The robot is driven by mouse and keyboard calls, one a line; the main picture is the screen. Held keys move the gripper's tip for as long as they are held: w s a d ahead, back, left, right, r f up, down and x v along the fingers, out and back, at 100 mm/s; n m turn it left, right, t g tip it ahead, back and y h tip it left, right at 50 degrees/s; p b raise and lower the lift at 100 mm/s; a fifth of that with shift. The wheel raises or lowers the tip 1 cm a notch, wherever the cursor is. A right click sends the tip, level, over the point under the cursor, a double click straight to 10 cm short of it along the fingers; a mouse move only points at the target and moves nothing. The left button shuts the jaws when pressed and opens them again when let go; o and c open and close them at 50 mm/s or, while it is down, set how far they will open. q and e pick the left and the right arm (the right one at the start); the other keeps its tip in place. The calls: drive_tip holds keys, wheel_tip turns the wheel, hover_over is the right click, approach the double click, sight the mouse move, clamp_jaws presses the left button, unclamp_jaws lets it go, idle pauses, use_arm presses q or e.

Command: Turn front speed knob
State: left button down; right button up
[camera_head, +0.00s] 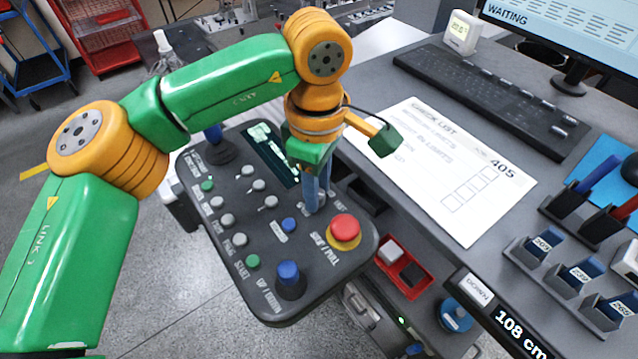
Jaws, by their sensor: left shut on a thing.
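The dark control panel (328,262) is in the middle of the head view, with rows of grey, green and blue buttons. My left gripper (313,200) points down at its upper right part, left of the red stop button (344,229). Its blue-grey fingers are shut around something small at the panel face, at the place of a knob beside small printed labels. The fingers hide most of that knob, so its pointer cannot be read. My right gripper is not in view.
A checklist sheet (440,172), a keyboard (495,98) and a rack of labelled blue items (571,275) lie on the desk to the right.

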use_arm(q)
drive_tip(key=shift+m, duration=0.4)
drive_tip(key=c, duration=0.7)
unclamp_jaws()
drive_tip(key=shift+o, duration=0.6)
drive_tip(key=shift+w+a, duration=0.1)
drive_tip(key=shift+a, duration=0.05)
drive_tip(key=shift+r, duration=0.1)
wheel_tip(320, 180, up, 7)
drive_tip(key=shift+f, duration=0.1)
